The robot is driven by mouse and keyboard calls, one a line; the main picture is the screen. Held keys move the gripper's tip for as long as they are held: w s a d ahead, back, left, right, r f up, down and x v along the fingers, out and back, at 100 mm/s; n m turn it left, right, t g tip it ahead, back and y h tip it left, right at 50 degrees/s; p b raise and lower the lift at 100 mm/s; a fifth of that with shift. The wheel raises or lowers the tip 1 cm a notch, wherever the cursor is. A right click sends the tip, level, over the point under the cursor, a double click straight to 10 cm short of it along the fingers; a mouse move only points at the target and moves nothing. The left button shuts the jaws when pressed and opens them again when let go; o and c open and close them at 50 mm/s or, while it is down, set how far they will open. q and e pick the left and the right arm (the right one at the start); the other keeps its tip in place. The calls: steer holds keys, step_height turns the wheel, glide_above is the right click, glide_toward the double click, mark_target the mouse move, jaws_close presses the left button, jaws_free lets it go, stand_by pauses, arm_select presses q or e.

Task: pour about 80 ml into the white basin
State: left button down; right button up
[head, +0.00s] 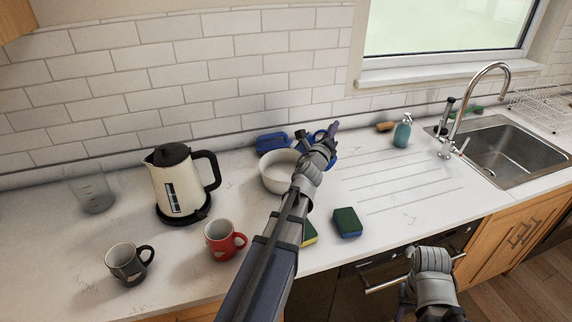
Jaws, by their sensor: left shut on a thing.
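The white basin (273,182) stands on the counter near the middle, its right side hidden behind my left arm. My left gripper (328,142) is beyond the basin's right edge, shut on a mostly hidden blue thing (331,162). I cannot tell what this thing is, or whether it touches the counter. A cream kettle (176,185) with a black lid and handle stands upright on its black base, left of the basin. A clear measuring beaker (94,194) stands at the far left; its contents are unclear. My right gripper (430,268) is low at the counter's front; its fingers cannot be made out.
A red mug (219,243) and a dark grey mug (122,265) stand at the front left. Sponges (347,223) lie near the front edge. A blue object (272,142) lies behind the basin. A teal soap bottle (402,133) and the sink (510,150) are at the right.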

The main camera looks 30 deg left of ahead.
arm_select(q)
steer(key=shift+s+a+n+y, duration=0.2)
steer(key=shift+a+n, duration=0.4)
steer(key=shift+n, duration=0.25)
steer(key=shift+s+a+n+y, duration=0.1)
steer(key=shift+a+n+y, duration=0.1)
steer(key=shift+a+n, duration=0.5)
stand_by(1.8)
steer(key=shift+d, duration=0.2)
steer(key=w+d+f+m+h+b, duration=0.1)
steer(key=d+f+m, duration=0.1)
steer(key=d+m, duration=0.4)
steer(key=m, duration=0.2)
steer(key=shift+w+d+f+m+g+b, duration=0.15)
steer(key=shift+w+f+m+g+b, duration=0.15)
steer(key=shift+f+m+b, duration=0.1)
steer(key=shift+d+f, duration=0.1)
stand_by(0.9)
steer(key=w+d+f+m+h+b, duration=0.1)
steer(key=d+f+m+b, duration=0.2)
steer(key=d+f+m, duration=0.1)
steer(key=shift+f+m, duration=0.2)
steer(key=shift+m, duration=0.55)
steer(key=shift+d+f, duration=0.1)
